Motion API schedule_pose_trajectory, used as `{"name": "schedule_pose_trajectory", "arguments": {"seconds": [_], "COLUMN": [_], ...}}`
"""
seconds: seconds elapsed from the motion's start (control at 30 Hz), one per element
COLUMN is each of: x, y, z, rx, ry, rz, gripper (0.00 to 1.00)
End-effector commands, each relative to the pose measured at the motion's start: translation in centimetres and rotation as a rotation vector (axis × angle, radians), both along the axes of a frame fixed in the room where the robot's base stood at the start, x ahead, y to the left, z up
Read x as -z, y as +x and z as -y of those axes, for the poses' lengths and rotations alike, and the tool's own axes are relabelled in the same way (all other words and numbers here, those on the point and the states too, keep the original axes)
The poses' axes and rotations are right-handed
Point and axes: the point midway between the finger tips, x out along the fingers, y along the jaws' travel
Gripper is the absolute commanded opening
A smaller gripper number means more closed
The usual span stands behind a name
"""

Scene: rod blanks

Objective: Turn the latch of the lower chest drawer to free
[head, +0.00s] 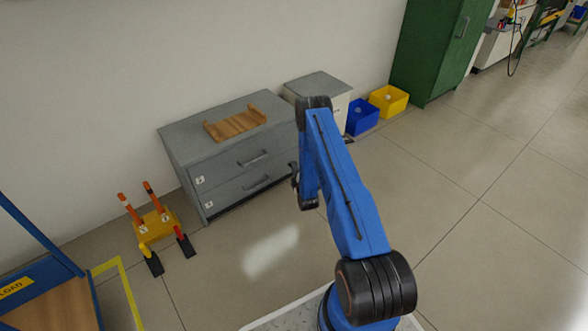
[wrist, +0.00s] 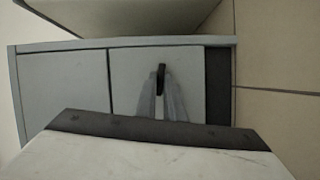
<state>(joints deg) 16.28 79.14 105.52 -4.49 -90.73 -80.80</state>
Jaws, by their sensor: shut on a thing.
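The grey chest (head: 188,148) stands against the wall with two drawers, one above the other. The lower drawer (head: 228,198) looks closed in the head view, and its front (wrist: 135,80) shows in the wrist view, turned sideways. A small black latch (wrist: 161,70) stands out from that front. My gripper (wrist: 162,94) has its fingertips shut on the latch, seen end on. In the head view my gripper (head: 294,176) is at the chest's right end, mostly behind my arm, and the latch is hidden there. I cannot tell exactly how far the latch is turned.
A wooden tray (head: 234,123) lies on the chest top. A grey-topped cabinet (head: 318,84) stands close to the right, with blue (head: 362,118) and yellow (head: 388,101) bins beyond. A yellow stand with orange posts (head: 154,222) is left of the chest. Floor in front is clear.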

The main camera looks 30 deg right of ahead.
Motion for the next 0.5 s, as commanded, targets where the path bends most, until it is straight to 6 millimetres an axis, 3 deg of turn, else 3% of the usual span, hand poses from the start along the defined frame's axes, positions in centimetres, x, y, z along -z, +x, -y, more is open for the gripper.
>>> {"name": "schedule_pose_trajectory", "arguments": {"seconds": [0.5], "x": [-0.53], "y": [0.03], "z": [0.34], "rx": [0.002], "ry": [0.471], "rz": [-0.085], "gripper": [0.00]}}
